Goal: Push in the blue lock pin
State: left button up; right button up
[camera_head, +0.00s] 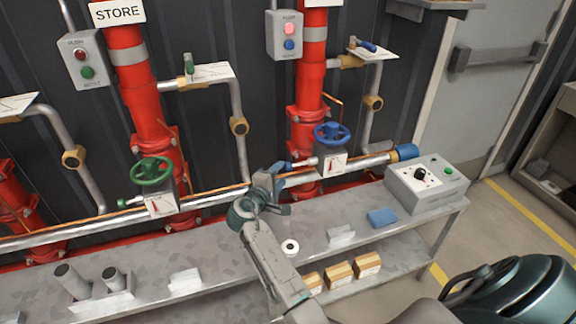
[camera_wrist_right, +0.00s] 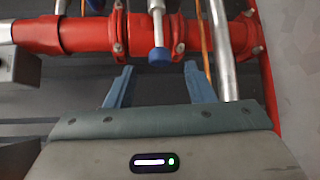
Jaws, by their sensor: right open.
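The blue lock pin (camera_head: 288,166) sticks out to the left of the valve with the blue handwheel (camera_head: 332,133) in the head view. In the right wrist view the blue pin knob (camera_wrist_right: 159,57) shows on the end of a silver stem, ahead of the fingers and roughly midway between them. My right gripper (camera_head: 283,189) is open and empty, close to the knob; it also shows in the wrist view (camera_wrist_right: 156,70). I see no clear contact between fingers and pin. My left gripper is not in view.
A green handwheel valve (camera_head: 152,170) stands to the left on the same silver pipe. A grey bench (camera_head: 235,255) runs below with a white ring, a blue block and a control box (camera_head: 428,185). Red upright pipes (camera_head: 308,90) stand behind.

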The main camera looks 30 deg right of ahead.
aim_at(286, 169)
jog(key=p+x, duration=0.1)
jog(key=x, duration=0.5)
jog(key=shift+w+d, duration=0.1)
jog(key=shift+d, duration=0.05)
jog(key=shift+c, duration=0.2)
